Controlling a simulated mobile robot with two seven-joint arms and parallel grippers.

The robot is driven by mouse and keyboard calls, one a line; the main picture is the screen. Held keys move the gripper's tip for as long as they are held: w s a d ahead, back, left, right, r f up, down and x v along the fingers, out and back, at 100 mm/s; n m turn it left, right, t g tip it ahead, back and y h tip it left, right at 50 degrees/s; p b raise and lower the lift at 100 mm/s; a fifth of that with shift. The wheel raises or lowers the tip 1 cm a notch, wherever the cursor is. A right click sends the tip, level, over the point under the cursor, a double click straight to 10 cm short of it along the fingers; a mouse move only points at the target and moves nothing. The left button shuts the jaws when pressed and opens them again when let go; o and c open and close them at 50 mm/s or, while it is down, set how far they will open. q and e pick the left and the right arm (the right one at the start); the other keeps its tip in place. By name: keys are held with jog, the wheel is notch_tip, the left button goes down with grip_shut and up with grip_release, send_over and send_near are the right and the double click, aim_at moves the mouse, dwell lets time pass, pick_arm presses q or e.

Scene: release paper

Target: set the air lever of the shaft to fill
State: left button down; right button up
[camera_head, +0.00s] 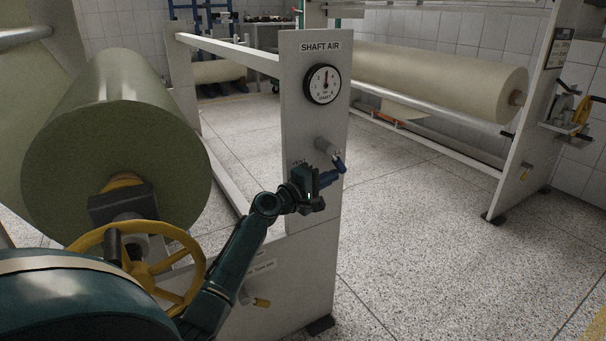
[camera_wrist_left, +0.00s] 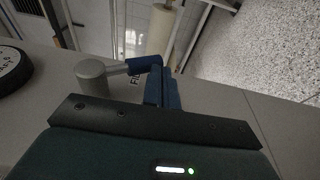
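The air lever is a grey hub on the "SHAFT AIR" post (camera_head: 306,130), with a short arm ending in a blue grip (camera_head: 339,163). In the left wrist view the lever's grey hub (camera_wrist_left: 92,78) is at the left and its blue grip (camera_wrist_left: 140,64) points right. My left gripper (camera_head: 332,178) is just below the grip. Its blue fingers (camera_wrist_left: 164,88) are close together at the grip's end. They look shut beside it; I cannot tell if they touch it. A pressure gauge (camera_head: 323,84) sits above the lever. My right gripper is not in view.
A large paper roll (camera_head: 110,140) and a yellow handwheel (camera_head: 150,262) stand left of the post. Another roll stand (camera_head: 532,130) is behind. The floor right of the post is clear.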

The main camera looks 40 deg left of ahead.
pick_arm(q)
jog(key=shift+w+d, duration=0.35)
jog(key=shift+w, duration=0.4)
jog(key=shift+w+r, duration=0.1)
